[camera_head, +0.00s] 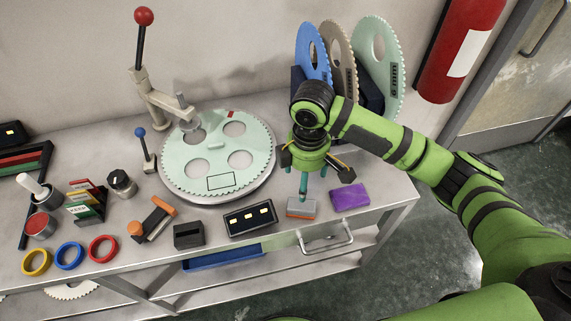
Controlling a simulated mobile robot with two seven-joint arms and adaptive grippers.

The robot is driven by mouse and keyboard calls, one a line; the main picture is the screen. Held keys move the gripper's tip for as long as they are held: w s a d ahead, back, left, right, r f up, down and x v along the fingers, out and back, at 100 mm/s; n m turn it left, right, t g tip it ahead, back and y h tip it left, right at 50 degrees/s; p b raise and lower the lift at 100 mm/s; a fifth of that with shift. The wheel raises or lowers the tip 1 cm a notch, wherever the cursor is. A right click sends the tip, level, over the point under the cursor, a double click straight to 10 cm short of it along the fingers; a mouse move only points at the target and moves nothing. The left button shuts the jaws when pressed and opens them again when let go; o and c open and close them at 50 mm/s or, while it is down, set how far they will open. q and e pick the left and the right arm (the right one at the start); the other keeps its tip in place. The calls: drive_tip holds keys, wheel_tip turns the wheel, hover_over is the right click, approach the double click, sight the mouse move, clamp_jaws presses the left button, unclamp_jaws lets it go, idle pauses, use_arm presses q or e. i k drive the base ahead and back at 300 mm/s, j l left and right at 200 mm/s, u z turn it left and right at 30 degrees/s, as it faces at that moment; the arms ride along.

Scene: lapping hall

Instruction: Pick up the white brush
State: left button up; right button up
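A white rounded handle, which looks like the white brush (31,184), leans out of a dark grey cup (47,199) at the left end of the bench. Its lower end is hidden in the cup. My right gripper (315,174) is far from it, at the right part of the bench. It points down just behind a grey and orange block (301,208). Its dark fingers are spread apart and nothing shows held between them. My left gripper is not in view.
A red-topped jar (38,226), card holder (86,203) and coloured rings (69,255) crowd near the cup. A lever press (150,90) and round toothed plate (217,155) fill the middle. A purple block (350,196) and upright discs (378,65) are near my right gripper.

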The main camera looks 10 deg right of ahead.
sight(42, 194)
drive_tip(key=u, duration=1.45)
